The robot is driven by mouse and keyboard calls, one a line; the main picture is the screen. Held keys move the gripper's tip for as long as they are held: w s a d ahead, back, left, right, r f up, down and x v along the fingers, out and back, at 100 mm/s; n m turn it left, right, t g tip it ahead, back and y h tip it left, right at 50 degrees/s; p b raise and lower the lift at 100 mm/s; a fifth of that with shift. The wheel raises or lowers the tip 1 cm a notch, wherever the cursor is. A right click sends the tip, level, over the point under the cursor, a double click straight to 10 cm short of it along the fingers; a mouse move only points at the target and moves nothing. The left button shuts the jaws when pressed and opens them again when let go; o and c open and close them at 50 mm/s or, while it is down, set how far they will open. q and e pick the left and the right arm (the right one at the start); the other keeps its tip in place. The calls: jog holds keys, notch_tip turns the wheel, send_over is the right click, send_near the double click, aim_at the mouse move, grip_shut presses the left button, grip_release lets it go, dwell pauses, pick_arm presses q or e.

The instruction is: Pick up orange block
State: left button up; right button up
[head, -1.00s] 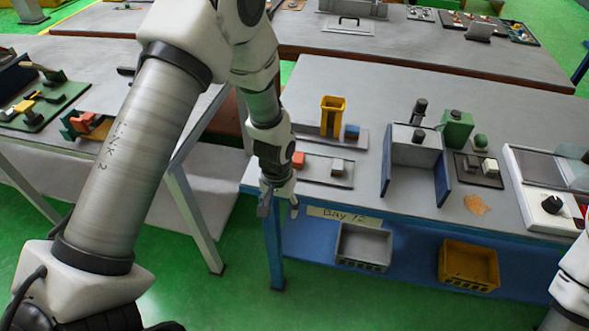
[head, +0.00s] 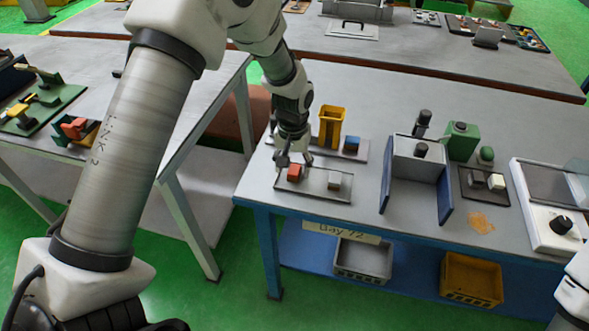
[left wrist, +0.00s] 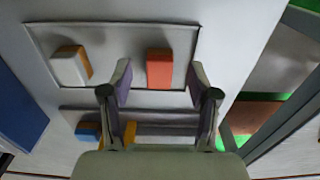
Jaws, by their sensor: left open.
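The orange block (head: 294,172) sits on the left part of a flat grey tray (head: 318,193) near the table's front left corner. A grey-white block (head: 334,181) sits to its right on the tray. My left gripper (head: 296,160) points down, open and empty, above and just behind the orange block. In the left wrist view, the orange block (left wrist: 159,69) appears in the gap between the two open fingers (left wrist: 160,78). Whether the fingertips are low enough to flank it I cannot tell. My right gripper is out of view.
A yellow bin (head: 331,126) and a blue block (head: 351,143) stand close behind the tray. A grey fixture with blue side panels (head: 420,165) stands to the right. The tabletop between tray and fixture is clear.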

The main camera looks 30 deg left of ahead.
pick_arm(q)
jog(key=f, duration=0.2)
jog(key=shift+w+f, duration=0.3)
jog(key=shift+s+r, duration=0.1)
jog(key=shift+s, duration=0.1)
jog(key=c, duration=0.4)
grip_shut()
